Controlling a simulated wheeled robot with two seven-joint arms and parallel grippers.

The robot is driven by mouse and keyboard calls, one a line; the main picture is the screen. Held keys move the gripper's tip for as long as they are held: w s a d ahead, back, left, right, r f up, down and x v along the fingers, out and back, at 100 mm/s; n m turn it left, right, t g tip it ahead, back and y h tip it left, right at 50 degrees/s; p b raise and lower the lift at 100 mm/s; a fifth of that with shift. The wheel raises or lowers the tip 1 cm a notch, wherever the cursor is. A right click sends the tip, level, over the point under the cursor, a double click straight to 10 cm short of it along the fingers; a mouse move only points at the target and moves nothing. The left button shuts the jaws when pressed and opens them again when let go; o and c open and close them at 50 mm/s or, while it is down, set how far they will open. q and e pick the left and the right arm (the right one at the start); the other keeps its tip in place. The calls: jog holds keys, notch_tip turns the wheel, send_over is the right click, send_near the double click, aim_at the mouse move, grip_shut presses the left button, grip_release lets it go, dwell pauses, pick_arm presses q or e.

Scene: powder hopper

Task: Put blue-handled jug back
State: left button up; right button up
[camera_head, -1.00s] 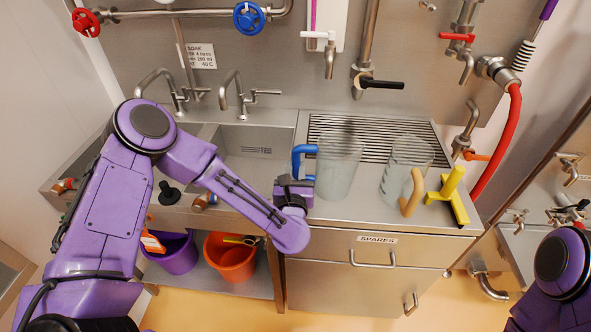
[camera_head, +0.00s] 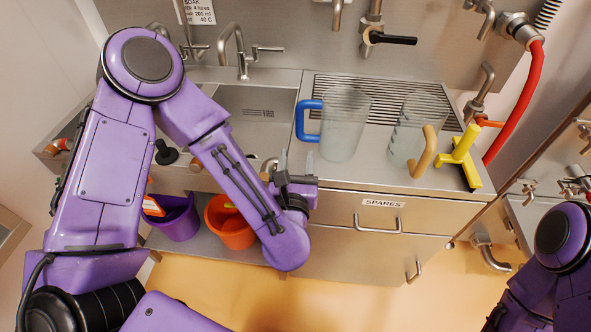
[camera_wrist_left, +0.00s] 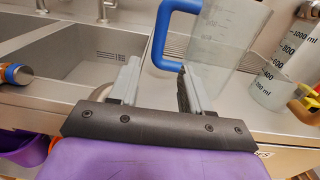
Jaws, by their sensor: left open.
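A second clear jug (camera_head: 410,125) with a tan handle stands to the right, beside a yellow tool (camera_head: 462,155). The sink (camera_head: 255,108) lies left. Purple (camera_head: 178,222) and orange (camera_head: 230,225) buckets sit below. A drawer marked SPARES (camera_head: 384,203) is under the counter.

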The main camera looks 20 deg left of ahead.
pick_arm(q)
jog(key=shift+s+d, duration=0.1)
jog(key=shift+s, duration=0.4)
jog(key=s+a+f+m+g+h, duration=0.2)
jog(key=s+f+m+g, duration=0.15)
jog(key=f+m, duration=0.75)
jog(key=s+a+f+m+g+h, duration=0.25)
jog(key=s+f+m, duration=0.25)
jog(key=f+m, duration=0.5)
jog(key=s+a+f+m+g+y, duration=0.1)
jog(key=s+a+f+m+g, duration=0.3)
jog(key=s+f+m, duration=0.1)
jog(key=s+a+f+m+g+y, duration=0.1)
jog(key=s+a+f+m+g, duration=0.3)
jog(key=s, duration=0.6)
jog(key=m, duration=0.2)
jog(key=shift+s+a+f+m, duration=0.25)
jog(key=shift+a+f+m, duration=0.05)
jog(key=shift+f+m, duration=0.1)
